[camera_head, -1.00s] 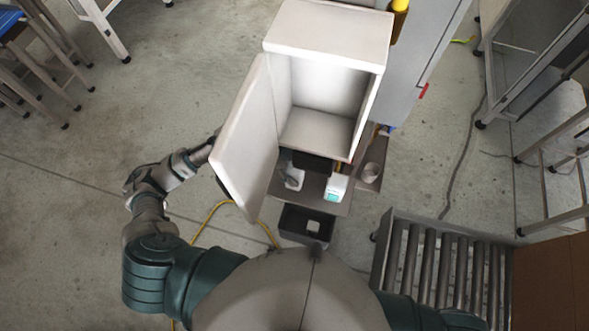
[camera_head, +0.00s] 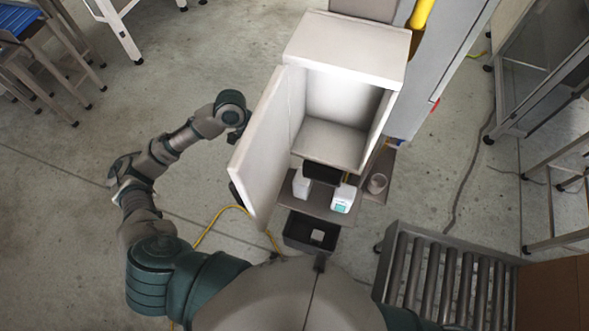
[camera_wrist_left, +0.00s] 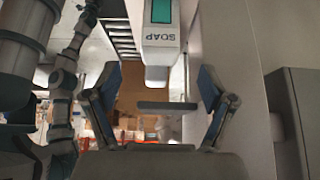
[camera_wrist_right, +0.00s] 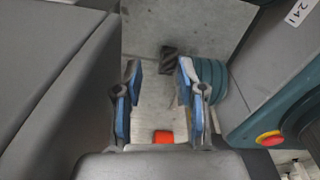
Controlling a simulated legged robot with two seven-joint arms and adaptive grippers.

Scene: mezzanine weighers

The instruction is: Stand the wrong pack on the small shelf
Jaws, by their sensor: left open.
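In the head view a white pack with a teal label (camera_head: 343,198) stands on a grey-brown ledge (camera_head: 318,210) below the open white cabinet. A second white pack (camera_head: 302,184) stands to its left. My right gripper (camera_wrist_right: 160,80) is open and empty, outside the head view. I cannot tell which surface is the small shelf.
The cabinet door (camera_head: 262,150) stands open towards my left arm. A side ledge with a round cup (camera_head: 376,183) is right of the packs. A black bin (camera_head: 298,232) sits below. A roller conveyor (camera_head: 440,275) is at lower right.

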